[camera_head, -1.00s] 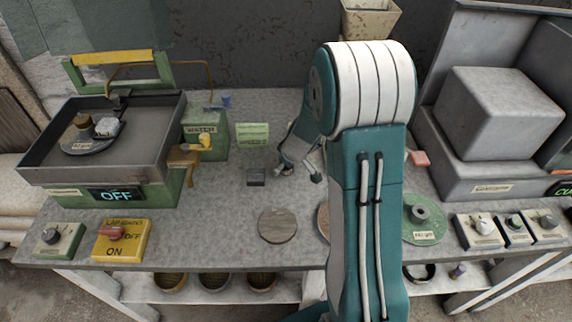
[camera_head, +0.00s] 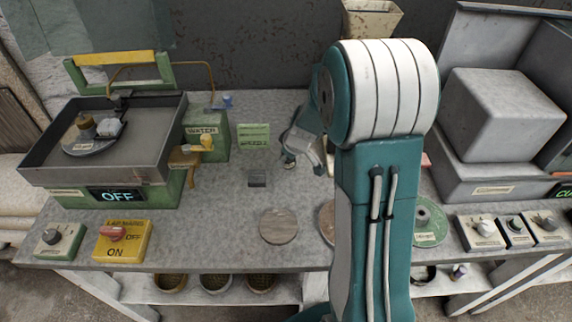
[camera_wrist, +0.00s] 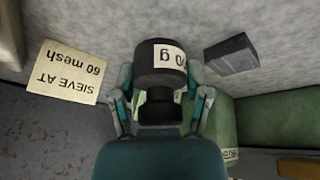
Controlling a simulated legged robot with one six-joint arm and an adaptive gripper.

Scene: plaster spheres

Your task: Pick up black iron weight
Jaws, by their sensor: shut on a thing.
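The black iron weight (camera_wrist: 160,62) shows in the wrist view as a dark cylinder with a narrower knob and a white label ending in "0 g". My gripper (camera_wrist: 160,103) has a finger on each side of the knob and is shut on it. In the head view my arm covers much of the area around the gripper, and I cannot make out the weight there.
A small dark block (camera_head: 257,178) lies on the bench (camera_head: 225,225), near a green card (camera_head: 253,137). A round disc (camera_head: 279,226) lies nearer the front edge. A green-based machine with a tray (camera_head: 60,160) stands left; a large grey block (camera_head: 500,112) stands right.

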